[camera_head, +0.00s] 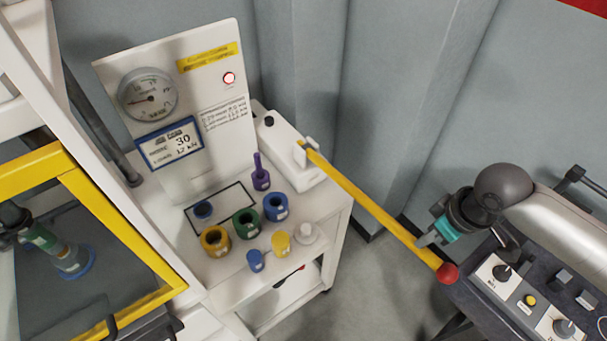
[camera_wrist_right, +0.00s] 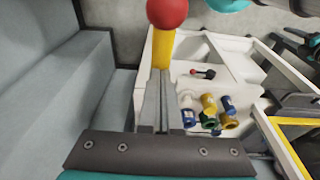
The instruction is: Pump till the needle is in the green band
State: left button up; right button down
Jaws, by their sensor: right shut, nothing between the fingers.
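The pressure gauge (camera_head: 148,95) is on the white upright panel in the head view. Its needle points roughly left; I cannot make out a green band at this size. The pump (camera_head: 290,155) is a white block on the cart with a long yellow lever (camera_head: 370,207) slanting down to a red knob (camera_head: 447,273). My right gripper (camera_head: 424,241) is shut and empty, its fingertips at the lever near the knob. In the right wrist view the shut fingers (camera_wrist_right: 160,75) point at the yellow lever, with the red knob (camera_wrist_right: 167,12) beyond. I cannot tell whether they touch it.
The white cart (camera_head: 330,200) carries several coloured rings and small pots, such as a yellow ring (camera_head: 215,241). A card reading 30 (camera_head: 172,145) hangs below the gauge. A yellow-framed case (camera_head: 120,225) stands left. A control panel (camera_head: 530,300) is at the right.

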notch_tip(320, 180, down, 10)
jog(key=b, duration=0.4)
jog(key=shift+s+d+f, duration=0.15)
jog(key=shift+s+f, duration=0.05)
jog(key=shift+s, duration=0.05)
dwell(0.4)
notch_tip(320, 180, up, 6)
jog(key=p, duration=0.6)
jog(key=shift+w, duration=0.15)
jog(key=r, duration=0.7)
jog(key=shift+w+a+r, duration=0.15)
jog(key=shift+a+r, duration=0.05)
jog(key=shift+r, duration=0.1)
